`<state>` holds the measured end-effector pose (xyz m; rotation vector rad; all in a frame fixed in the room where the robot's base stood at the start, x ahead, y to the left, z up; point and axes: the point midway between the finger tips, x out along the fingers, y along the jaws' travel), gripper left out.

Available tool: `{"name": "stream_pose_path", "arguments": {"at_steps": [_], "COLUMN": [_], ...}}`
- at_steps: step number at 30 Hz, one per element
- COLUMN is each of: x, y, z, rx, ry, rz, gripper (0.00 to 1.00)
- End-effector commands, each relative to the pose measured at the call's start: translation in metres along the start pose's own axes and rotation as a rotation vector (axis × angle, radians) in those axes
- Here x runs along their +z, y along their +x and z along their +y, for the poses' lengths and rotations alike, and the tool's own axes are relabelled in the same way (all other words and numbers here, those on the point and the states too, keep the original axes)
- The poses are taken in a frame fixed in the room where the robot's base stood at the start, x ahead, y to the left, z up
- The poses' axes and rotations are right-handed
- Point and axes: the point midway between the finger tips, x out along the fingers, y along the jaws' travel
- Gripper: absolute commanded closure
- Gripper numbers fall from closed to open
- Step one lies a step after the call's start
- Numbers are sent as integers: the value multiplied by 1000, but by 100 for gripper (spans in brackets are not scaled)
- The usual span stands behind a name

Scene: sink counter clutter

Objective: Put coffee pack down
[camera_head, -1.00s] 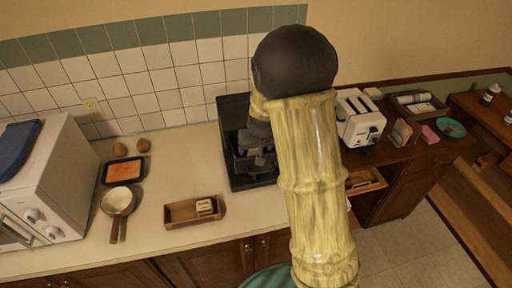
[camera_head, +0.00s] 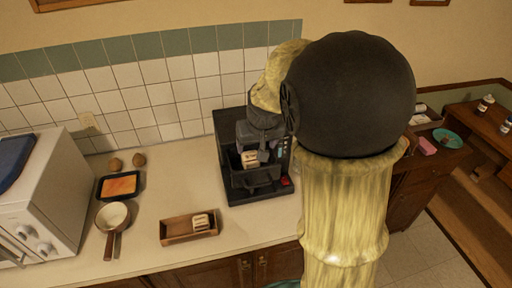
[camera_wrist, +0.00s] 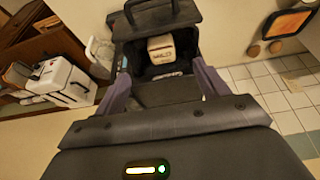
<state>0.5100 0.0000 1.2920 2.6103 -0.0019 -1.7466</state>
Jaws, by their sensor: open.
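A small cream-and-brown coffee pack (camera_head: 250,158) sits in the open front bay of the black coffee machine (camera_head: 262,190). In the wrist view the pack (camera_wrist: 160,48) stands in the dark bay below a black handle. My gripper (camera_wrist: 159,72) is open, with its two purple-grey fingers apart on either side and a gap to the pack. In the head view my gripper (camera_head: 260,132) is at the machine, just above the pack. Its fingertips are hard to make out there. A similar pack (camera_head: 201,221) lies in a brown wooden tray (camera_head: 176,229) on the counter.
A pan (camera_head: 112,216), a dark dish with orange contents (camera_head: 119,186) and a white microwave (camera_head: 45,205) are on the left. A white toaster (camera_wrist: 62,80) shows in the wrist view. The counter (camera_head: 165,185) between dish and machine is clear.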

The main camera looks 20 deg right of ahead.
Motion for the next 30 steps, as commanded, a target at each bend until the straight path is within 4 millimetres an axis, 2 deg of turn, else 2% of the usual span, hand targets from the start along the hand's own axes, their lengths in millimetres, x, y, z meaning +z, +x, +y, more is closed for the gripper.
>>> {"name": "stream_pose_path", "arguments": {"at_steps": [13, 16, 20, 27, 30], "x": [0, 9, 46, 148, 172], "y": [0, 1, 4, 5, 4], "z": [2, 3, 3, 1, 1], "rx": [1, -1, -8, -7, -2], "ry": [3, 7, 14, 8, 3], "rz": [0, -9, -47, -136, -156], "gripper": [27, 27, 27, 27, 27]}}
